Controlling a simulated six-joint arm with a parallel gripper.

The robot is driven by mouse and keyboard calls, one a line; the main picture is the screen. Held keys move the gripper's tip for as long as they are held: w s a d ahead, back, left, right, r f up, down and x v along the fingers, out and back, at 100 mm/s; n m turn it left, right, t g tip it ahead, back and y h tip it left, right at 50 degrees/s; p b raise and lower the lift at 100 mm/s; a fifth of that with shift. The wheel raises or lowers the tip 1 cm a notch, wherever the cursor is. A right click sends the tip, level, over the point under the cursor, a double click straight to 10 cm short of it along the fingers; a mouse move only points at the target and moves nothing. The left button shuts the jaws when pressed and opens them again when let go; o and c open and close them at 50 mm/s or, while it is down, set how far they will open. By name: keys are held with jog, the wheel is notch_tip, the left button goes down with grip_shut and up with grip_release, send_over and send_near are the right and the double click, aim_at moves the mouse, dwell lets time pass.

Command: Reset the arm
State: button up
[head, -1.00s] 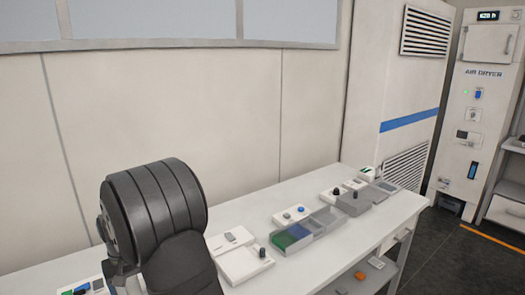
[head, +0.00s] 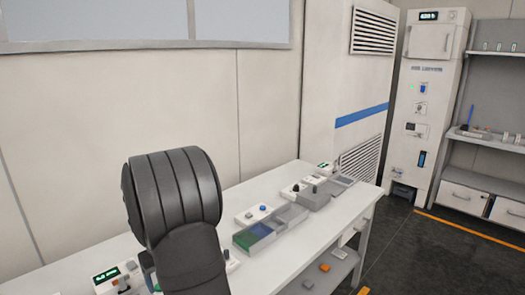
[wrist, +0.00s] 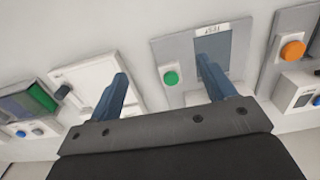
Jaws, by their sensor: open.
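My arm (head: 180,215) shows as a dark grey ribbed joint and link in the head view, in front of the white bench (head: 287,258). In the wrist view my gripper (wrist: 163,75) has two blue fingers set wide apart with nothing between them. Beyond the fingers is a grey panel with a green button (wrist: 171,78) and a label above a dark plate. A white device (wrist: 92,80) with a dark knob lies behind the left finger. The fingers are hidden in the head view.
A grey tray with green and blue compartments (head: 254,236) and several small devices stand on the bench. An orange button (wrist: 293,50) shows at right in the wrist view. A tall white air dryer (head: 428,100) and a grey shelf unit (head: 490,185) stand beyond dark open floor.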

jog(key=a+f, duration=0.2)
jog(key=a, duration=0.1)
jog(key=s+a+f, duration=0.1)
jog(key=a+f, duration=0.1)
jog(key=a, duration=0.2)
jog(key=a+f, duration=0.2)
jog(key=a, duration=0.1)
jog(key=shift+s+a+f, duration=0.15)
jog(key=shift+s, duration=0.25)
jog(key=o, duration=0.5)
jog(key=s+a+r+n, duration=0.5)
jog(key=a+r+n, duration=0.1)
jog(key=r+n, duration=0.25)
jog(key=s+a+r+n, duration=0.5)
jog(key=a+r+n, duration=0.15)
jog(key=n, duration=0.35)
jog(key=shift+m, duration=0.25)
jog(key=f, duration=0.9)
jog(key=shift+d+f, duration=0.25)
